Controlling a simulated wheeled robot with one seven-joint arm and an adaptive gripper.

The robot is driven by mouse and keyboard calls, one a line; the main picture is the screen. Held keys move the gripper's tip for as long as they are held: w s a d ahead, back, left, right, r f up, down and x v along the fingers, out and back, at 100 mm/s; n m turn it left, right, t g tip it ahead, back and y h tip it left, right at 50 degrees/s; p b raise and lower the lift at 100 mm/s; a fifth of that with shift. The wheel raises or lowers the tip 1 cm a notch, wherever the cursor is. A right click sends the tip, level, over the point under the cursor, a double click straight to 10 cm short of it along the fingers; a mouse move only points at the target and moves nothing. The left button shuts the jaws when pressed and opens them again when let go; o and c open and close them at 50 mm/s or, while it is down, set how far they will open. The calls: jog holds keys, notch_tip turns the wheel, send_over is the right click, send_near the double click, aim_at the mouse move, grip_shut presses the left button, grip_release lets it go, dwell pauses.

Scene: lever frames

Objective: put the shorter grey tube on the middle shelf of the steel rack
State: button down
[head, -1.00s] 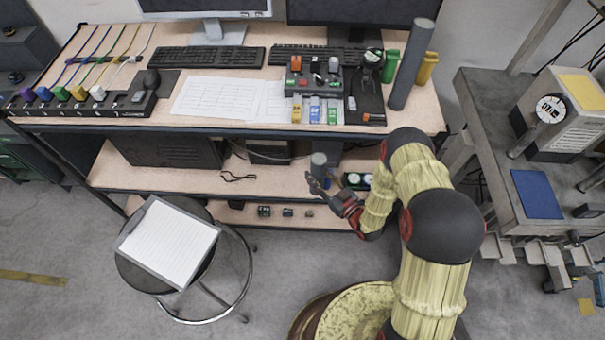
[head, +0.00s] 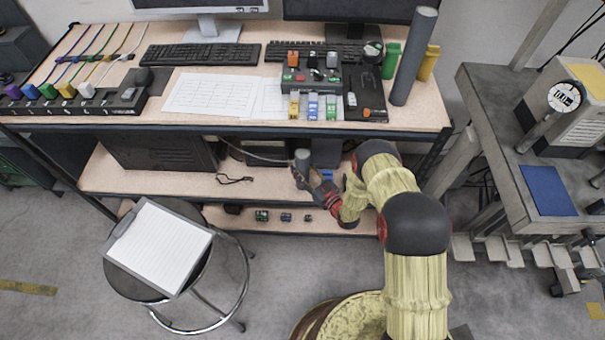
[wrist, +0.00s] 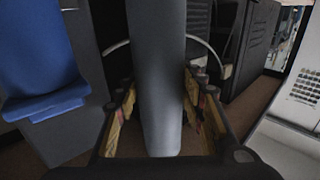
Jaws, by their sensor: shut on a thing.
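The shorter grey tube (head: 302,160) is upright in my gripper (head: 299,177), over the middle shelf (head: 265,182) of the steel rack. In the wrist view the tube (wrist: 158,70) runs between the two fingers, and my gripper (wrist: 160,118) is shut on it. Whether its lower end touches the shelf I cannot tell. A taller grey tube (head: 413,57) stands on the top shelf (head: 215,122) at the right.
A dark computer case (head: 160,152) stands on the middle shelf at left, with a cable (head: 235,179) nearby. Small parts (head: 262,215) lie on the bottom shelf. A stool (head: 202,263) with a clipboard (head: 158,243) stands in front. A grey bench (head: 500,180) is at right.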

jog(key=shift+f, duration=0.7)
jog(key=shift+f+b, duration=0.2)
jog(key=shift+b, duration=0.2)
jog(key=c, duration=1.4)
grip_release()
jog(key=shift+s, duration=0.1)
jog(key=shift+r, duration=0.15)
jog(key=shift+s+d+p, duration=0.2)
jog(key=shift+d+p, duration=0.05)
jog(key=shift+p, duration=0.15)
jog(key=p+v, duration=0.2)
jog(key=v, duration=0.9)
jog(key=shift+s+p, duration=0.25)
jog(key=shift+p, duration=0.1)
